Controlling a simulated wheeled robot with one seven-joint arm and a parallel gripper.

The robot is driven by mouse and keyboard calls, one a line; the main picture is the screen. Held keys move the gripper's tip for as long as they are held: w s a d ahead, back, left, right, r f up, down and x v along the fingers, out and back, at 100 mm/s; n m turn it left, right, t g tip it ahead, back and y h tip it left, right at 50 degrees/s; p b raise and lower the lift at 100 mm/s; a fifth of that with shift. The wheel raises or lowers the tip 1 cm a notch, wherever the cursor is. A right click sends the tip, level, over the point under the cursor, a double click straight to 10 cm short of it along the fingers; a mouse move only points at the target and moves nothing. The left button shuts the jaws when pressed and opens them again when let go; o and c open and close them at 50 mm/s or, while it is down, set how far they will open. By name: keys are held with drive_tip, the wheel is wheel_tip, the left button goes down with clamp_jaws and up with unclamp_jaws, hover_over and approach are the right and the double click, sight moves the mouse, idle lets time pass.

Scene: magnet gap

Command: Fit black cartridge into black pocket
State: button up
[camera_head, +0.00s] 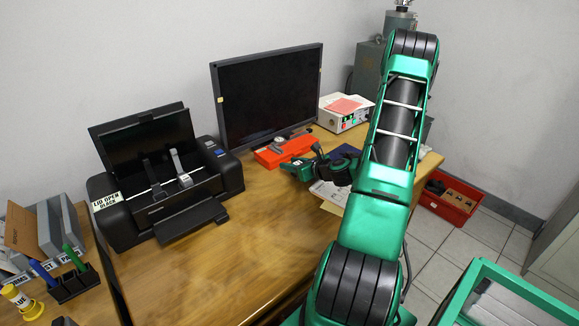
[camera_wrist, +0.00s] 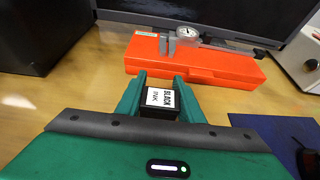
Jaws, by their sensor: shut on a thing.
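My gripper (camera_wrist: 160,82) is shut on the black cartridge (camera_wrist: 162,103), which has a white "BLACK INK" label facing the wrist camera. In the head view my gripper (camera_head: 306,166) is above the desk, in front of the red-orange case, well to the right of the printer; the cartridge is too small to make out there. The black printer (camera_head: 118,212) stands on the desk with its lid raised. Inside its bay are a dark upright part (camera_head: 152,178) and a light grey one (camera_head: 180,167). I cannot tell which opening is the black pocket.
The monitor (camera_head: 268,95) stands behind the orange case (camera_wrist: 215,70), which has a caliper (camera_wrist: 188,42) on it. A control box (camera_head: 345,113) is at the back right. Pens in a holder (camera_head: 72,285) are at the lower left. Bare desk lies between printer and gripper.

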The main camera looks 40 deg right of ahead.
drive_tip(key=shift+w+a+f, duration=0.1)
drive_tip(key=shift+a+f, duration=0.05)
drive_tip(key=shift+f, duration=0.05)
drive_tip(key=shift+f, duration=0.1)
drive_tip(key=o, duration=1.1)
drive_tip(key=shift+c, duration=0.2)
